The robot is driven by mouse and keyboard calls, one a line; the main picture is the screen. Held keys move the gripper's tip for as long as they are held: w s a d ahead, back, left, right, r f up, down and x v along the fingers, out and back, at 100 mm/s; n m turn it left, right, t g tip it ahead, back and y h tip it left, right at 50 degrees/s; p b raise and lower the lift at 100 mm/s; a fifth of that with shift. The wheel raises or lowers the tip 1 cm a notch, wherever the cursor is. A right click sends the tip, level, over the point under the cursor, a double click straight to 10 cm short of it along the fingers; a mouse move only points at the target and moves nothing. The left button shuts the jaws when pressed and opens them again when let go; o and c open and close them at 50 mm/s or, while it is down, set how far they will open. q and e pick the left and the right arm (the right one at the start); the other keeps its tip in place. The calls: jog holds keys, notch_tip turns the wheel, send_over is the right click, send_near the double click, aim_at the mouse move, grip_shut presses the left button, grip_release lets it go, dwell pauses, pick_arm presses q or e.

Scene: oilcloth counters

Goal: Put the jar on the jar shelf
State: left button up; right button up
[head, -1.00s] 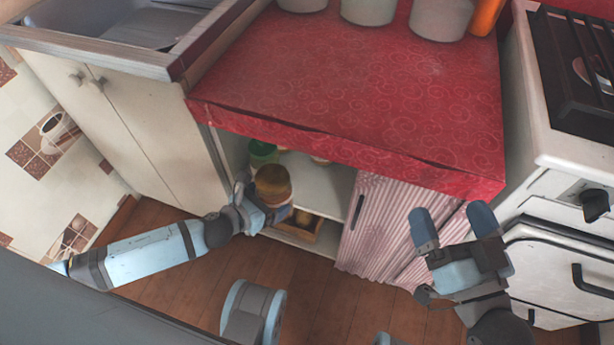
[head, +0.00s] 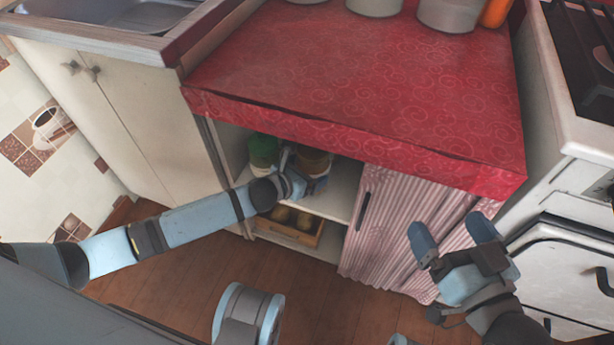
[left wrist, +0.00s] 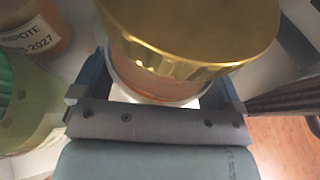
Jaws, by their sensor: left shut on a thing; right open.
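The jar (head: 312,160) has a brownish body and is partly hidden by my gripper in the head view. In the left wrist view its gold lid (left wrist: 190,30) fills the top, with the glass body below it between the fingers. My left gripper (head: 302,182) is shut on the jar, inside the open cabinet at its upper shelf (head: 343,192). I cannot tell whether the jar touches the shelf. My right gripper (head: 453,240) is open and empty in front of the pleated curtain.
A green-lidded jar (head: 264,152) stands just left of the held jar. A labelled jar (left wrist: 35,28) shows in the left wrist view. A wooden crate (head: 305,237) sits on the lower level. The pink curtain (head: 400,225) covers the cabinet's right half; the red counter (head: 350,80) overhangs above.

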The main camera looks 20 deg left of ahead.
pick_arm(q)
jog(key=shift+f, duration=0.5)
jog(key=shift+r, duration=0.15)
pick_arm(e)
jog(key=shift+w+d+r+n, duration=0.15)
jog(key=shift+w+n, duration=0.05)
jog(key=shift+n, duration=0.1)
pick_arm(q)
jog(key=o, duration=1.1)
jog(key=shift+f, duration=0.2)
jog(key=shift+o, duration=0.2)
jog(key=shift+r, duration=0.15)
